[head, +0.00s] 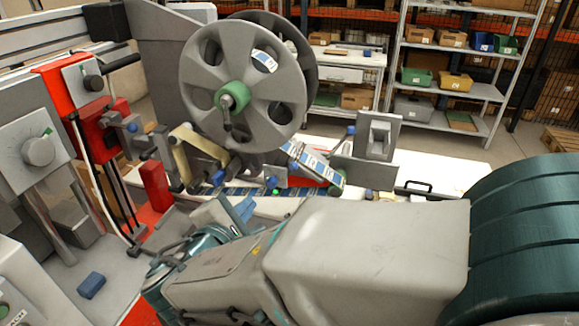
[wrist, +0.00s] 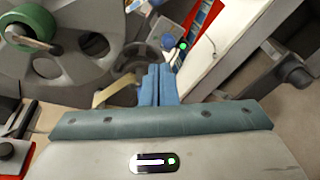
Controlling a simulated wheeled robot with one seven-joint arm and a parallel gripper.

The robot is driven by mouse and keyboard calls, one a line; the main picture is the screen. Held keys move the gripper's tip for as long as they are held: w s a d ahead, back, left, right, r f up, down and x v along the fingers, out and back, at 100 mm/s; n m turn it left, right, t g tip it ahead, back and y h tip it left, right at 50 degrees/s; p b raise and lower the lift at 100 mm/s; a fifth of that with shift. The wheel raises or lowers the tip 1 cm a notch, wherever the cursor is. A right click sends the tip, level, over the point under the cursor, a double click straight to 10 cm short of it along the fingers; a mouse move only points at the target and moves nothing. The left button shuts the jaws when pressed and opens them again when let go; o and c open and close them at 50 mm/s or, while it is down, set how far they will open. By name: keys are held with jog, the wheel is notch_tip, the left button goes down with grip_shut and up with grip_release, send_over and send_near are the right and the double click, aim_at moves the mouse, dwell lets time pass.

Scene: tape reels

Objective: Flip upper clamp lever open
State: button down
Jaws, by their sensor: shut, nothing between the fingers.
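A large grey reel (head: 285,118) with round holes stands upright on the machine in the head view. Its green hub (head: 234,94) carries a dark lever (head: 227,118) at its centre, which hangs roughly downward. In the wrist view the green hub (wrist: 30,28) and the lever (wrist: 48,46) are at the upper left. Whether this is the upper clamp lever is not certain. My gripper (wrist: 159,68) has blue fingers held together and empty. In the head view my gripper (head: 243,203) is below the reel, apart from the hub and lever.
A label strip (head: 318,166) runs over rollers below the reel. Red posts and a grey knob (head: 38,151) stand at left. A blue block (head: 91,285) lies on the grey surface. A white table (head: 436,172) lies behind my arm, with shelves (head: 470,85) farther back.

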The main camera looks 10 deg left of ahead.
jog(key=p, duration=0.3)
send_near(299, 155)
jog(key=w+a+f, duration=0.2)
jog(key=f, duration=0.1)
jog(key=shift+w+a+f, duration=0.1)
jog(key=shift+w+f, duration=0.15)
jog(key=shift+w, duration=0.05)
jog(key=shift+s+r, duration=0.1)
